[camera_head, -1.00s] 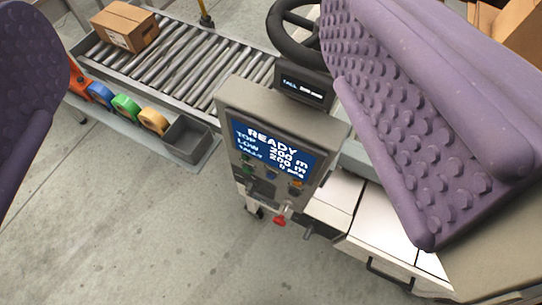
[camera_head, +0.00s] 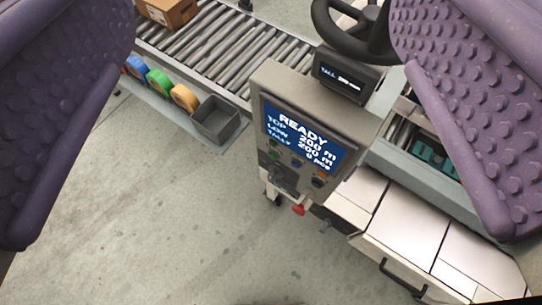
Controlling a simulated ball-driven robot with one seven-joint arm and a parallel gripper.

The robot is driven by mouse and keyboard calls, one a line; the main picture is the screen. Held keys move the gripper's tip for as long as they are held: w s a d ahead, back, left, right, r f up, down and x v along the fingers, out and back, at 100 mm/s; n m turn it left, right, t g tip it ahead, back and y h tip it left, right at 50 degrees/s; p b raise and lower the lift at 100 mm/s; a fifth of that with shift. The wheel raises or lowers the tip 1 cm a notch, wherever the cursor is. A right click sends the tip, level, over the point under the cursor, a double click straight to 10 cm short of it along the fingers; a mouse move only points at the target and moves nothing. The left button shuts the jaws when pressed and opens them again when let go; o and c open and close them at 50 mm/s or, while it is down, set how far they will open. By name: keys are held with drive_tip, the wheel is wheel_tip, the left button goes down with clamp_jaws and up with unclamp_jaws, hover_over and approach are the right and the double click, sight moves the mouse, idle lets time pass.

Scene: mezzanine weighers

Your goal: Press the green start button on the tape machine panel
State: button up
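The tape machine panel (camera_head: 258,100) is a grey box in the middle of the view, tilted in the picture. Its blue screen (camera_head: 303,143) reads READY, with TOP, LOW and TALLY lines. Below the screen is a row of small buttons. The green start button (camera_head: 274,153) looks small and dark at the row's left end. A blue button (camera_head: 297,162) and an orange one (camera_head: 319,180) lie to its right. My gripper (camera_head: 262,242) is open and empty, with purple studded fingers wide apart at both picture edges. The panel shows between them, apart from both fingers.
A red knob (camera_head: 298,209) sticks out below the panel. A black handwheel (camera_head: 352,30) and a small display (camera_head: 346,76) stand above it. A roller conveyor (camera_head: 215,45) with a carton (camera_head: 168,10), tape rolls and a grey bin (camera_head: 216,122) lie left. Floor at lower left is clear.

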clamp_jaws()
idle(1.5)
